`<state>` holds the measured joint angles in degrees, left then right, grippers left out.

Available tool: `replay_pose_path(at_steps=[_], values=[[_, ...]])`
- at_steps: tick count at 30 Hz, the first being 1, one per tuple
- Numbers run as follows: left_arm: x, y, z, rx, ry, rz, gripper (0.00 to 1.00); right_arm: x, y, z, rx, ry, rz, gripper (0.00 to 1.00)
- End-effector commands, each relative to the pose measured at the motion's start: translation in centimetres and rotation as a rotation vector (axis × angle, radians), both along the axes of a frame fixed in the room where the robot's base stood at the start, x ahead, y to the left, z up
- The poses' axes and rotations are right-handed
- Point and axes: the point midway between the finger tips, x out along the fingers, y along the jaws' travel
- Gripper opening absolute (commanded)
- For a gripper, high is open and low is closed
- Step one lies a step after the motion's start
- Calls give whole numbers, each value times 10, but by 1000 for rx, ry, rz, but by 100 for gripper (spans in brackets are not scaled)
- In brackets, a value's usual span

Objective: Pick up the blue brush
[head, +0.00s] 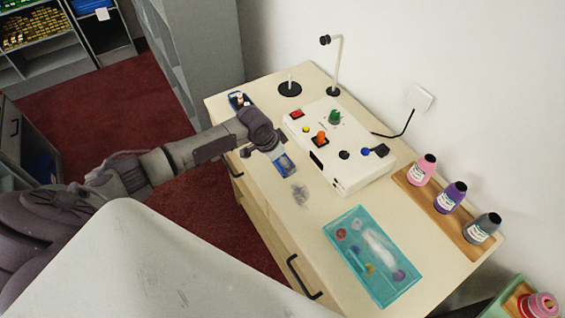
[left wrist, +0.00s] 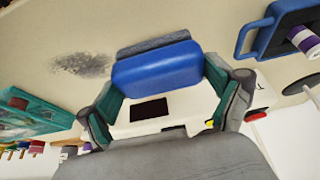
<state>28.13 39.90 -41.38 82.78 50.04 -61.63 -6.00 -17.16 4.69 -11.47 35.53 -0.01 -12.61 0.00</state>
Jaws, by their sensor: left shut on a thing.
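The blue brush (head: 286,165) has a blue body, and in the left wrist view the brush (left wrist: 157,68) shows a grey strip along its far edge. My left gripper (head: 276,156) is over the counter, left of the white control box. In the left wrist view, the two green-padded fingers of the left gripper (left wrist: 165,82) are shut on the brush, one at each end. I cannot tell whether the brush touches the counter. My right gripper is not in view.
The counter (head: 330,205) carries a white control box (head: 360,170), a teal tray (head: 345,275) with stains, and a wooden tray (head: 435,213) of bottles. A blue container (head: 234,97) sits behind my left gripper. A dark smudge (head: 299,193) marks the bare top near the brush.

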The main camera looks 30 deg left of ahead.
Motion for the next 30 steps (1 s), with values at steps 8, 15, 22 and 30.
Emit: replay_pose_path(at_steps=[8, 15, 22, 30], values=[[-8, -33, 42, -4, -6, -8, 56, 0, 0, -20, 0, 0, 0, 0], [-22, -80, 71, -4, -5, -6, 56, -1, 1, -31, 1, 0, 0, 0], [-30, -105, 89, -2, -3, -2, 56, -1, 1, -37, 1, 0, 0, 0], [-33, -113, 95, -1, -2, 0, 56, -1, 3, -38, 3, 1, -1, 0]])
